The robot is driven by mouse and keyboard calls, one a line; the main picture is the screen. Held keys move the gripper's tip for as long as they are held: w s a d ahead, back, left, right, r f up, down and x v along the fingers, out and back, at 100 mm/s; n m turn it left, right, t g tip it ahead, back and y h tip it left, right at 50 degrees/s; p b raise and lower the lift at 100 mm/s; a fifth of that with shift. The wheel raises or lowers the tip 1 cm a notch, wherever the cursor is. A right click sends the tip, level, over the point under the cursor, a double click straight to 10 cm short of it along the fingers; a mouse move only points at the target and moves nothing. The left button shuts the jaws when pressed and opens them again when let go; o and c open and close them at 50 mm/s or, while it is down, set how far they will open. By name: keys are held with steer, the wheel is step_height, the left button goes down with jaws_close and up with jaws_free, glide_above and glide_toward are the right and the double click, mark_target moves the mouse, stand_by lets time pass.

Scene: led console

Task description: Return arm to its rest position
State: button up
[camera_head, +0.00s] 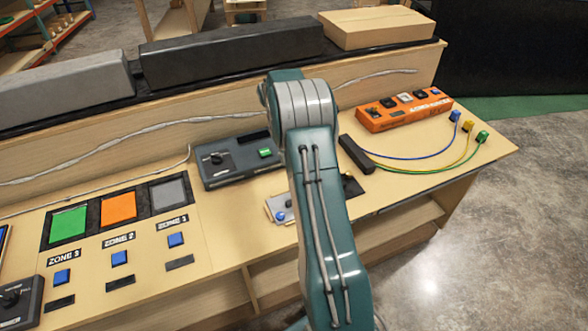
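My arm (318,200) rises from the bottom edge right of the middle, with its teal upper link and grey-banded joint in front of the console table. My gripper cannot be made out; the part of the arm beyond the joint is hidden or out of view. The table (232,240) carries the console devices. A dark grey box (238,172) with a black knob and a green button stands left of my arm. A light plate with a blue button (279,216) is partly hidden behind my arm.
Green, orange and grey zone panels (118,210) lie left, with blue buttons below. An orange box (403,110) stands at the back right. Blue, yellow and green cables run from a black block (356,154) to plugs near the right edge. Open floor (480,240) lies right.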

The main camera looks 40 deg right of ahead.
steer(key=shift+w+r, duration=0.15)
steer(key=shift+r, duration=0.25)
steer(key=shift+r, duration=0.1)
